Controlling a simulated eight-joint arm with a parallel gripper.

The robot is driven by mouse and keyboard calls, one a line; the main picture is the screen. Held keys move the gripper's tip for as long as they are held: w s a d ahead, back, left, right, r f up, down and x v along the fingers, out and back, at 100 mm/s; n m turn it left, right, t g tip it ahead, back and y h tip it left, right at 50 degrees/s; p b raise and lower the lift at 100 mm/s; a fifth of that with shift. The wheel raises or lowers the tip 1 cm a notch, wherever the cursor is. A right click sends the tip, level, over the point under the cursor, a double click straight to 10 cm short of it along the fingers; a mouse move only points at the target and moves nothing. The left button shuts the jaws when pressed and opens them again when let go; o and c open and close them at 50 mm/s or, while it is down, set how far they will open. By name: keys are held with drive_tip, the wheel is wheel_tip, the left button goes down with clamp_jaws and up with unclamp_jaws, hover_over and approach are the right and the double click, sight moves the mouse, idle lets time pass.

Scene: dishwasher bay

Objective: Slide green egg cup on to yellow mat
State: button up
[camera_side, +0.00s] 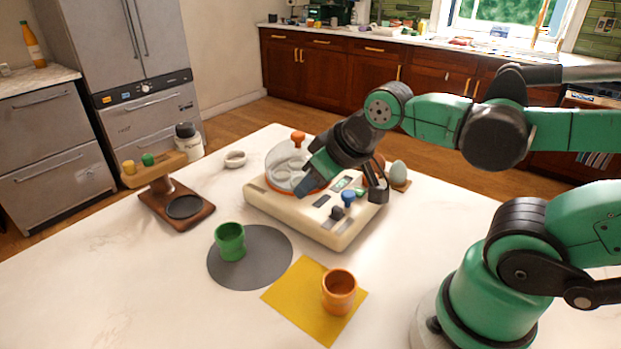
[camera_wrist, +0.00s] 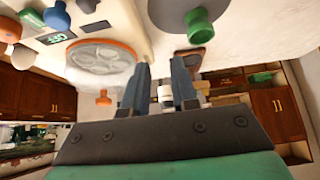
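The green egg cup (camera_side: 230,241) stands upright on the round grey mat (camera_side: 275,244), beside the yellow mat (camera_side: 289,300). A green cup that looks like it shows at the top of the wrist view (camera_wrist: 199,26), beside a grey disc (camera_wrist: 172,12). An orange cup (camera_side: 339,292) stands on the right part of the yellow mat. My gripper (camera_side: 342,190) is above the cream appliance, behind and to the right of the green egg cup and apart from it. Its two fingers (camera_wrist: 161,70) are spread with a gap between them; nothing is held.
The cream appliance (camera_side: 285,213) has a clear, orange-rimmed bowl (camera_side: 285,166) and knobs. The counter's front left (camera_side: 110,290) is clear.

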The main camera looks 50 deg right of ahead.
drive_tip(key=o, duration=0.7)
drive_tip(key=shift+w+a+r+m, duration=0.2)
drive_tip(key=shift+w+m, duration=0.1)
drive_tip(key=shift+w, duration=0.15)
drive_tip(key=o, duration=0.3)
drive_tip(key=w+a+m+g, duration=0.1)
drive_tip(key=w, duration=0.1)
drive_tip(key=w+a+f+m+g, duration=0.1)
drive_tip(key=w, duration=0.1)
drive_tip(key=w+m+g, duration=0.1)
drive_tip(key=w, duration=0.1)
drive_tip(key=shift+a+f+m+y, duration=0.25)
drive_tip(key=shift+a+m+y, duration=0.15)
drive_tip(key=m+g, duration=0.3)
hover_over(232, 239)
drive_tip(key=s, duration=0.1)
drive_tip(key=f, duration=0.5)
drive_tip(key=shift+s+d+f, duration=0.15)
drive_tip(key=shift+d+f, duration=0.1)
drive_tip(key=shift+d, duration=0.15)
drive_tip(key=shift+a+f, duration=0.2)
drive_tip(key=shift+f, duration=0.3)
drive_tip(key=shift+w+a+f, duration=0.1)
drive_tip(key=shift+w+f, duration=0.05)
drive_tip(key=shift+f, duration=0.75)
drive_tip(key=shift+w+a+f, duration=0.1)
drive_tip(key=shift+f, duration=0.85)
drive_tip(key=shift+w+a+f, duration=0.1)
drive_tip(key=shift+w+f, duration=0.05)
drive_tip(key=shift+f, duration=0.75)
